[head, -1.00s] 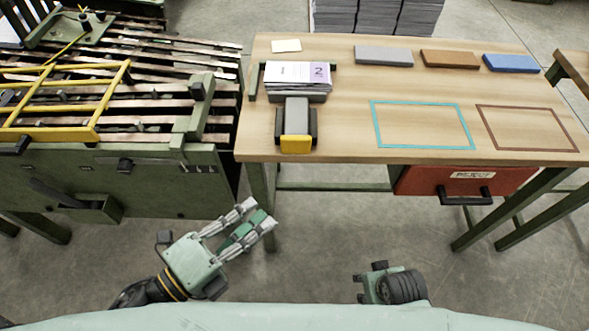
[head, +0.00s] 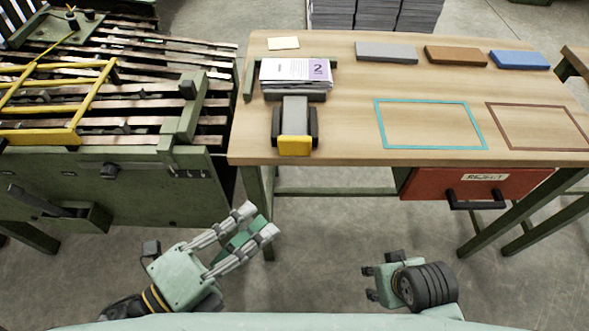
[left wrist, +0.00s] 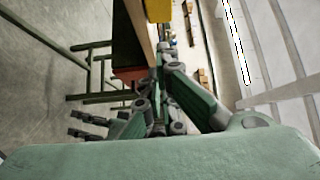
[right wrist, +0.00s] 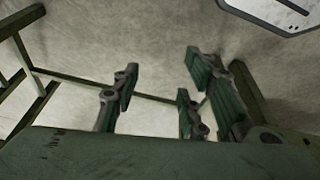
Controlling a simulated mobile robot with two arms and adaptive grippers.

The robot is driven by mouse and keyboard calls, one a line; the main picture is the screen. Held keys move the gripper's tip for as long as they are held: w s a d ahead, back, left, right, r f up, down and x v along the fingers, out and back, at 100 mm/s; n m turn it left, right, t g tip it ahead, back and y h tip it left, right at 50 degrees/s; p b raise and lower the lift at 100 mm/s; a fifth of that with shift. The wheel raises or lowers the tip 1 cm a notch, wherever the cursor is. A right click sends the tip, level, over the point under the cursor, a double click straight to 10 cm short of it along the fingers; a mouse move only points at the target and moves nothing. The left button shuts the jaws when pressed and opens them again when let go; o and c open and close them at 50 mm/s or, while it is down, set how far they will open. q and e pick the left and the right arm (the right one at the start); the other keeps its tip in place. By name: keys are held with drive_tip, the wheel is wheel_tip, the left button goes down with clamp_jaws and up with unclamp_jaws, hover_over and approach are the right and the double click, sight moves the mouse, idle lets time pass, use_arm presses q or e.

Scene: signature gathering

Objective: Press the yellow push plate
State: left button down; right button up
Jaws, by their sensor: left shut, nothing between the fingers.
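The yellow push plate (head: 294,146) is on the front of a dark-sided device at the table's near left edge, below a stack of printed sheets (head: 295,72). A yellow block, seemingly the same plate, shows at the top of the left wrist view (left wrist: 158,10). My left gripper (head: 260,222) is shut and empty, in front of and below the table edge, lower and left of the plate and apart from it. My right gripper (head: 369,284) is low in front of the table, right of the plate. Its fingers are spread and empty in the right wrist view (right wrist: 160,90).
The wooden table (head: 345,110) holds grey (head: 387,51), brown (head: 456,55) and blue (head: 520,60) blocks, plus teal (head: 430,148) and brown outlines. A red drawer (head: 430,184) hangs under its front edge. A green slatted machine (head: 100,180) stands at left.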

sight(298, 151)
use_arm(q)
drive_tip(key=w+a+p+x, duration=0.1)
drive_tip(key=w+a+x, duration=0.1)
drive_tip(key=x, duration=1)
use_arm(e)
drive_tip(key=shift+w+a+f, duration=0.1)
drive_tip(key=shift+w+f, duration=0.05)
drive_tip(key=shift+f, duration=2.8)
use_arm(q)
drive_tip(key=shift+w, duration=0.1)
drive_tip(key=w+p, duration=0.2)
drive_tip(key=w, duration=0.1)
drive_tip(key=shift+w, duration=0.4)
use_arm(e)
wheel_tip(298, 151, down, 6)
drive_tip(key=s, duration=0.1)
drive_tip(key=shift+s+g, duration=0.2)
drive_tip(key=shift+g, duration=0.2)
use_arm(q)
drive_tip(key=shift+a, duration=0.1)
use_arm(e)
drive_tip(key=shift+s, duration=0.1)
